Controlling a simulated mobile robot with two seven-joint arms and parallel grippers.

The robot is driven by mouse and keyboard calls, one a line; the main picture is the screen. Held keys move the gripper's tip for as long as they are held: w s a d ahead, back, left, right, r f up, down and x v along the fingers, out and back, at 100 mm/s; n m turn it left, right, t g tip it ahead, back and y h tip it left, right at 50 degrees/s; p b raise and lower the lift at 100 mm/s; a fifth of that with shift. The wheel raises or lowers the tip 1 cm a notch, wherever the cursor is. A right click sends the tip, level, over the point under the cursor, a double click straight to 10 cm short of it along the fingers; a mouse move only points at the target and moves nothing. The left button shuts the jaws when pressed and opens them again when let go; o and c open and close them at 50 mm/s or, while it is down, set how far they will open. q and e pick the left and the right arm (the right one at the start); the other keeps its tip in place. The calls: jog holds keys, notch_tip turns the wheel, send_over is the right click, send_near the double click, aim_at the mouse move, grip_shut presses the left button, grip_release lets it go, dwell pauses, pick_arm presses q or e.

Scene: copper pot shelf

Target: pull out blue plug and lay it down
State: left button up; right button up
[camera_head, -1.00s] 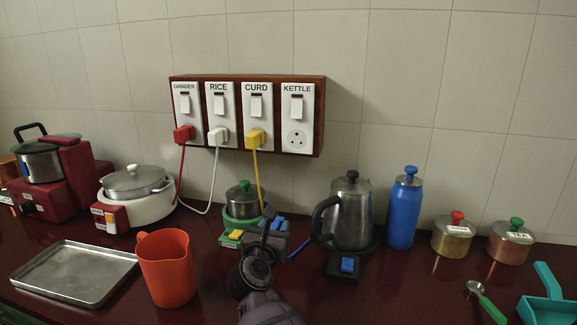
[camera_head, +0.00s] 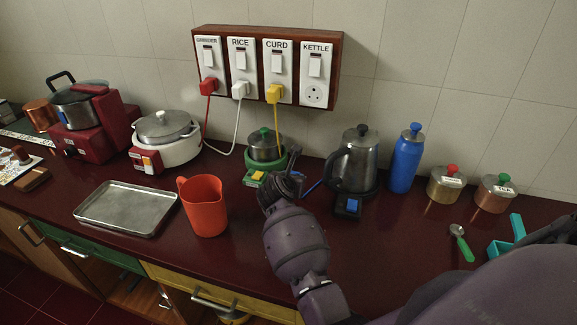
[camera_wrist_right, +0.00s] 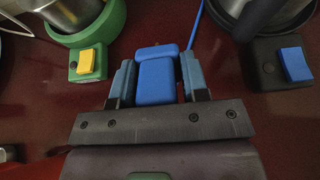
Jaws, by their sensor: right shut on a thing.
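The blue plug (camera_wrist_right: 156,80) sits between the two fingers of my right gripper (camera_wrist_right: 158,85), which is shut on it. Its thin blue cord (camera_wrist_right: 196,24) leads toward the kettle. In the head view my right gripper (camera_head: 287,184) is low over the counter, between the small green-based curd pot (camera_head: 265,147) and the steel kettle (camera_head: 354,160); the plug is mostly hidden there. I cannot tell whether the plug touches the counter. The KETTLE socket (camera_head: 314,95) on the wall board is empty. My left gripper is not in view.
Red (camera_head: 208,86), white (camera_head: 240,90) and yellow (camera_head: 274,94) plugs sit in the other sockets. An orange jug (camera_head: 204,206) and a metal tray (camera_head: 125,209) are left of my arm. A blue bottle (camera_head: 405,160) stands right of the kettle.

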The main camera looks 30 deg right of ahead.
jog(key=shift+s+f, duration=0.15)
jog(key=shift+f, duration=0.05)
dwell(0.3)
jog(key=shift+f, duration=0.25)
notch_tip(320, 180, down, 2)
jog(key=shift+f+b, duration=0.2)
jog(key=shift+b, duration=0.95)
jog(key=shift+f+b, duration=1.6)
jog(key=shift+f, duration=0.3)
jog(key=shift+f, duration=0.25)
